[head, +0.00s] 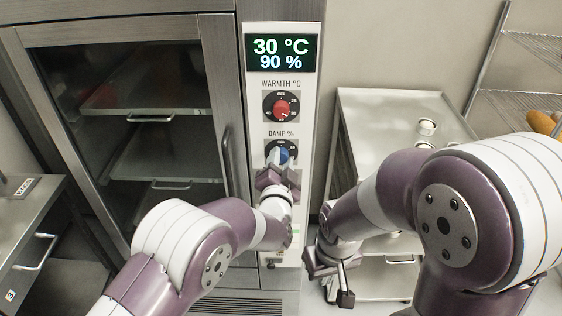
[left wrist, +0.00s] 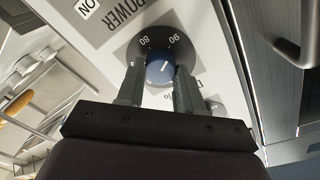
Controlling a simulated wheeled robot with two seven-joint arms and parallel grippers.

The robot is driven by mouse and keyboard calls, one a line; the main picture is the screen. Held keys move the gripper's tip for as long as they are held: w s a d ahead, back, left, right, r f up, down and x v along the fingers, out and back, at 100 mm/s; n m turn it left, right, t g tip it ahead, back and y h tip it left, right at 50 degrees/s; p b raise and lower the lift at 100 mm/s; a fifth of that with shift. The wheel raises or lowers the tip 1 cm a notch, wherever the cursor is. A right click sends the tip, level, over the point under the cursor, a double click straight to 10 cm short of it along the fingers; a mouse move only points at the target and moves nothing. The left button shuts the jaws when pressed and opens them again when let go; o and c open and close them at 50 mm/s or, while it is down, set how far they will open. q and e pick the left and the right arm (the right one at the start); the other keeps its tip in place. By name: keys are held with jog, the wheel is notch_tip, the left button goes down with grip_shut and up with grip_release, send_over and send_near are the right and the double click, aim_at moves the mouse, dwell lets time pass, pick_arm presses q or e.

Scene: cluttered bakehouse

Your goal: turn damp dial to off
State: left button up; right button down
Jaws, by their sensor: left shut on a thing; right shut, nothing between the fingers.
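The damp dial (head: 283,150) is a blue knob on a black round scale, below the label DAMP % on the white control panel. My left gripper (head: 276,166) is at the dial and covers its lower part in the head view. In the left wrist view the blue knob (left wrist: 160,70) sits between the two fingers of my left gripper (left wrist: 158,85), which is shut on it. The knob's white mark points up and a little right there, toward the 90 side of the scale. My right gripper (head: 337,280) is shut and empty, low and right of the panel.
A display (head: 281,53) reads 30 °C and 90 %. The red warmth dial (head: 281,107) is just above the damp dial. A glass-doored cabinet (head: 150,130) with trays is left. A steel trolley (head: 385,110) stands right. A POWER label (left wrist: 125,14) lies near the damp dial.

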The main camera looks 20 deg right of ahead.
pick_arm(q)
jog(key=shift+f+n+b, duration=0.15)
jog(key=shift+n+b, duration=0.25)
jog(key=shift+b, duration=0.25)
jog(key=n+b, duration=0.7)
jog(key=b, duration=0.2)
jog(key=shift+a+f+n+b, duration=0.1)
jog(key=shift+f+n+b, duration=0.05)
jog(key=shift+n+b, duration=0.2)
jog(key=m+b, duration=1.1)
jog(key=m, duration=0.7)
jog(key=m+y+b, duration=0.1)
jog(key=m+b, duration=1)
jog(key=m, duration=0.7)
jog(key=shift+y, duration=0.3)
jog(key=shift+n+b, duration=0.9)
jog(key=shift+n, duration=1.25)
jog(key=shift+r, duration=0.2)
